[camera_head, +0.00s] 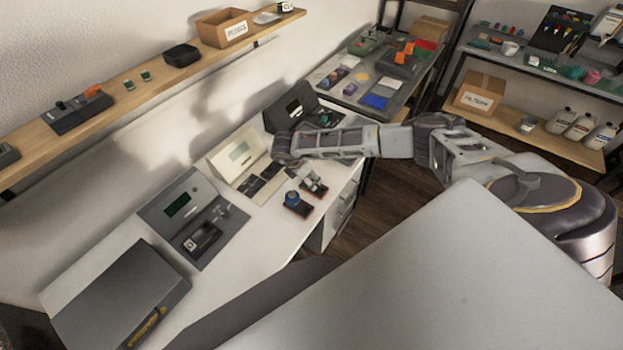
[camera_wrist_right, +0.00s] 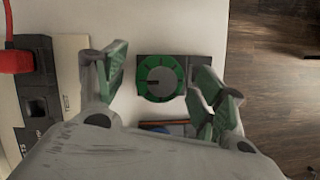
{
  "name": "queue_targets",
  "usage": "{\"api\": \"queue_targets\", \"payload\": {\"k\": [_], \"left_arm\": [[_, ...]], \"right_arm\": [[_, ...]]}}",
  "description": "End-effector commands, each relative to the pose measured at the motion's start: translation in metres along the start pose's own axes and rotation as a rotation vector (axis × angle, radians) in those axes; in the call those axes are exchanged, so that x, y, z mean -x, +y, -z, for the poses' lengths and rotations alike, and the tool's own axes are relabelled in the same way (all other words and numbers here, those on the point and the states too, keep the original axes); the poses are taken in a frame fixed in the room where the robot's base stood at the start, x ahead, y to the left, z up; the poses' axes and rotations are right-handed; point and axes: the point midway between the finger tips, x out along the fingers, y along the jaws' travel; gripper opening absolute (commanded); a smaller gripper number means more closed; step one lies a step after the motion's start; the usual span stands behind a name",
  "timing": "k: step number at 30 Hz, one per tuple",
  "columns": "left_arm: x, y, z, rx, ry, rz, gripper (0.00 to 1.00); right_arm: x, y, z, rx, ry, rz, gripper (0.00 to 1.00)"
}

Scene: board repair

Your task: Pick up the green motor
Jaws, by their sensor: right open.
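The green motor (camera_wrist_right: 160,68) is a round green dial-like part on a dark square base, seen from above in the right wrist view. It lies on the white table. My right gripper (camera_wrist_right: 161,85) is open, with one finger to the left of the motor and one to the right, and nothing held. In the head view my right gripper (camera_head: 313,183) points down over the table, and the green motor cannot be made out under it. My left gripper is not in view.
A blue motor (camera_head: 292,198) on a dark base stands close beside my right gripper. A cream device (camera_head: 240,155), grey devices and a dark case (camera_head: 120,295) stand along the white table (camera_head: 262,235). The table's edge and wooden floor are close to the right.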

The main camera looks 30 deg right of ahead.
Motion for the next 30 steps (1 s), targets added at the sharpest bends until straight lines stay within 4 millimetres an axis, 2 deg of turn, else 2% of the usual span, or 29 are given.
{"api": "queue_targets", "payload": {"k": [6,20,30], "left_arm": [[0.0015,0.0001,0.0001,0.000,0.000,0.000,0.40],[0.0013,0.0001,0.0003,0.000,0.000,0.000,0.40],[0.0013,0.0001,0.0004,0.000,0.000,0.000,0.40]], "right_arm": [[-0.0125,-0.0004,-0.0005,0.000,-0.001,0.001,0.70],[-0.0128,-0.0004,-0.0002,0.000,0.000,0.000,0.69],[-0.0127,-0.0004,-0.0002,0.000,0.000,0.000,0.25]]}}
